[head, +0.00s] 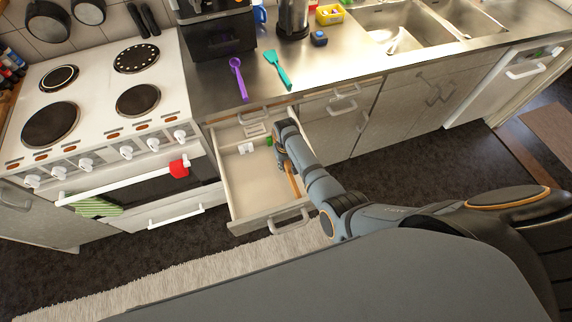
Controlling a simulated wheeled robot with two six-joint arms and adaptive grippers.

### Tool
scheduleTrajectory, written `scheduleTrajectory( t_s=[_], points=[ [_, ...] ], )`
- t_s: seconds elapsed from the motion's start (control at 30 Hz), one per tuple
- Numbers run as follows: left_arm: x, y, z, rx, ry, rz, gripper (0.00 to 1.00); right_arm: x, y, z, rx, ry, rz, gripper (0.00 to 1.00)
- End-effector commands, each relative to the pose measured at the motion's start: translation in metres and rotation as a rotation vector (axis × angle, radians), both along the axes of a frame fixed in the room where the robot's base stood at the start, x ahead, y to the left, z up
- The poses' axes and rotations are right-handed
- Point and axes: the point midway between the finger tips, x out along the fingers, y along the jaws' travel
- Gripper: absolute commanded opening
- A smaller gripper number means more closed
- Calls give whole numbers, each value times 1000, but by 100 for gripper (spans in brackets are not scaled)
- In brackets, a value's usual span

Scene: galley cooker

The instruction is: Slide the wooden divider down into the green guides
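The wooden divider (292,182) is a narrow orange-brown strip over the right part of the open drawer (250,190). Its far part is hidden by my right gripper (281,164), and my forearm covers its right side. The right gripper points down into the drawer, with its fingers at the divider, and appears shut on it. A small green piece (269,141), apparently one of the guides, shows near the drawer's back, left of the gripper. Any other guide is hidden. I cannot tell whether the divider touches the guides. My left gripper is not in view.
A small white object (246,148) lies in the drawer's back left. The cooker (90,100) stands at left. A purple spoon (238,78) and a teal spatula (277,69) lie on the steel counter above the drawer. The drawer's left half is mostly clear.

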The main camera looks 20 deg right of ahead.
Motion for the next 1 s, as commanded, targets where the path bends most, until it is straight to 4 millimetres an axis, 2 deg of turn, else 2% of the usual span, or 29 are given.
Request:
scheduleTrajectory(
  t_s=[0.6,1.0],
  points=[
    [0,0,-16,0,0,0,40,0,0,-20,0,-1,0,0],
    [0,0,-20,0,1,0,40,0,0,-26,0,-1,0,0]
  ],
)
